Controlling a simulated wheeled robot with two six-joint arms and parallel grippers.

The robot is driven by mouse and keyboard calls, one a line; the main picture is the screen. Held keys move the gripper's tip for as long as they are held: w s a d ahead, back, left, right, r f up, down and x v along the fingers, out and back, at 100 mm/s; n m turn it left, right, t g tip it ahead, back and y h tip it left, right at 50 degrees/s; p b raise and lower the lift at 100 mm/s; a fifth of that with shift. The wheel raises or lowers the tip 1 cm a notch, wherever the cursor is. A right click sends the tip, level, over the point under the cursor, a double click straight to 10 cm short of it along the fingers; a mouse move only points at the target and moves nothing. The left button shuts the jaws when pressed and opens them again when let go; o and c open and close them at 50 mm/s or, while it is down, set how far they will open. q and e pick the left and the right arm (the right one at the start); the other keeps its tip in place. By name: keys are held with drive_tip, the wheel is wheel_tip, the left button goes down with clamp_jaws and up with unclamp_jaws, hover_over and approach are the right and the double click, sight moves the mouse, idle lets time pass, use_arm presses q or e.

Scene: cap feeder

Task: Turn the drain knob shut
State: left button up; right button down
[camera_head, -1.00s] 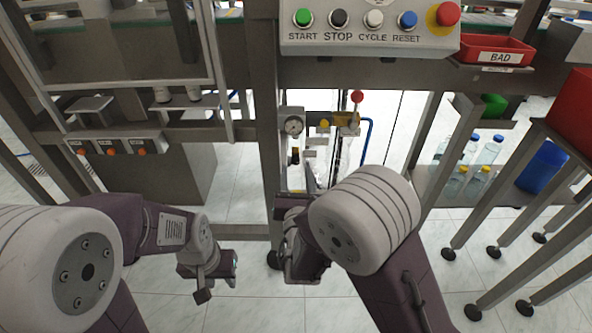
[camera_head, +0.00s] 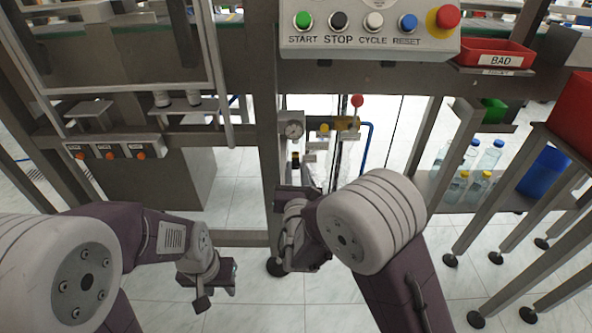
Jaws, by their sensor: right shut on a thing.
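The air unit with a round pressure gauge (camera_head: 292,129) is mounted on the frame post in the head view. Its lower end, where the drain knob would be, is hidden behind my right wrist. My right gripper (camera_head: 296,193) is just below the unit, mostly covered by its own arm. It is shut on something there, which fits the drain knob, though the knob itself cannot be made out. My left gripper (camera_head: 216,291) hangs low over the floor, left of the post and away from the unit. Its finger gap is not clear.
A control panel (camera_head: 370,28) with buttons is above the unit. A red knob on a stem (camera_head: 357,101), a yellow fitting (camera_head: 347,123) and a blue hose (camera_head: 367,150) are close on the right. A red BAD bin (camera_head: 494,53) and bottles (camera_head: 490,158) are further right.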

drive_tip(key=n+p, duration=0.2)
drive_tip(key=n, duration=0.2)
drive_tip(key=shift+r, duration=0.1)
drive_tip(key=n+p, duration=0.3)
drive_tip(key=n, duration=0.1)
drive_tip(key=shift+n+p, duration=0.3)
drive_tip(key=n+p, duration=0.4)
drive_tip(key=n, duration=0.1)
drive_tip(key=shift+a+n+h+p, duration=0.1)
drive_tip(key=shift+n+h+p, duration=0.2)
drive_tip(key=shift+n+p, duration=1.4)
drive_tip(key=c, duration=1.2)
unclamp_jaws()
drive_tip(key=shift+c, duration=0.2)
